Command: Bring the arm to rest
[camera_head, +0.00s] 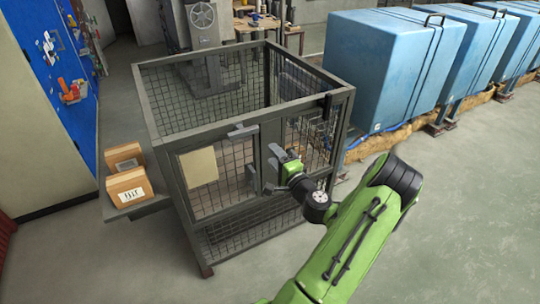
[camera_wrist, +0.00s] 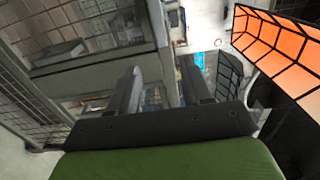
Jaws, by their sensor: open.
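My gripper (camera_head: 270,170) is at the front of a dark mesh cage (camera_head: 160,125), close to its front right part. My green arm reaches up to it from the lower right and is extended. In the wrist view the two dark fingers of my gripper (camera_wrist: 161,80) stand apart with nothing between them. The gripper is open and empty. From the head view I cannot tell whether the fingers touch the cage frame or pass into its front opening.
A bright orange surface with a dark grid (camera_wrist: 275,50) shows at the wrist view's upper right. Two cardboard boxes (camera_head: 128,187) sit on a ledge left of the cage. Large blue containers (camera_head: 385,65) stand behind right. The floor at the right (camera_head: 475,200) is clear.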

